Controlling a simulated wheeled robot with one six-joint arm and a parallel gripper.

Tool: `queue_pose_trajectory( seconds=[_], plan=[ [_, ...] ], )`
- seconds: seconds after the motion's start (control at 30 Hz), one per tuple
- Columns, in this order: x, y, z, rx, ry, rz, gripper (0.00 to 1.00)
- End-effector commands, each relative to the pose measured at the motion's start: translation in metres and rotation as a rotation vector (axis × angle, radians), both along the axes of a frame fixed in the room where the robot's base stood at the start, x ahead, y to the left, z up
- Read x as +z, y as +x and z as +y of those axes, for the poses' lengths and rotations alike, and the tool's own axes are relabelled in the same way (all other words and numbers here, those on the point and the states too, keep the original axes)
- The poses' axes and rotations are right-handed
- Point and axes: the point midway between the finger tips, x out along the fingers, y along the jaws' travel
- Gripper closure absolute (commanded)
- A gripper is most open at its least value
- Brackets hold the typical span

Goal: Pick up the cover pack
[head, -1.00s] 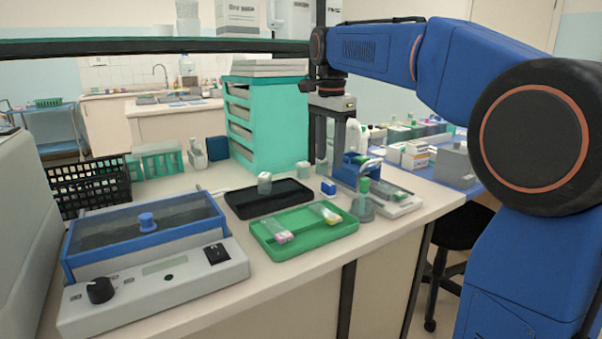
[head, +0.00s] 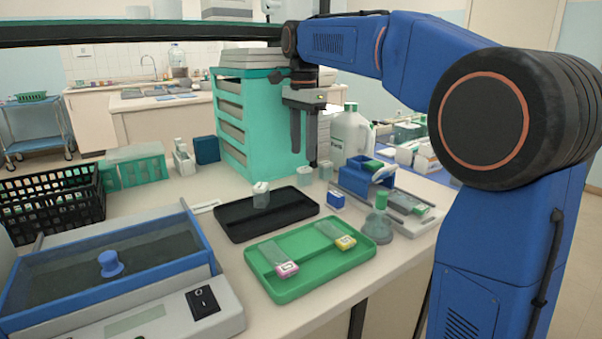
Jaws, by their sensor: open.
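A small blue box with a white label (head: 336,200), which looks like the cover pack, stands on the bench between the black tray and the blue-and-grey device. My gripper (head: 304,159) hangs pointing down, open and empty, above and behind the box and slightly to its left. Its fingers are apart, in front of the teal drawer rack. The gripper does not touch the box.
A black tray (head: 239,226) holds a small clear jar (head: 261,194). A green tray (head: 287,290) holds slides with pink and yellow ends.

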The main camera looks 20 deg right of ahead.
Motion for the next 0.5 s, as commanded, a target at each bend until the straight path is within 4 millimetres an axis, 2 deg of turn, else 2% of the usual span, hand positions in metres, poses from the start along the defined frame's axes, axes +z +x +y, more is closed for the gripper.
queue_pose_trajectory(
  seconds=[0.17,0.5],
  plan=[
    [-0.003,0.0,0.0,0.0,0.0,0.0,0.56],
    [-0.033,-0.001,0.0,0.0,0.0,0.001,0.56]
  ],
)
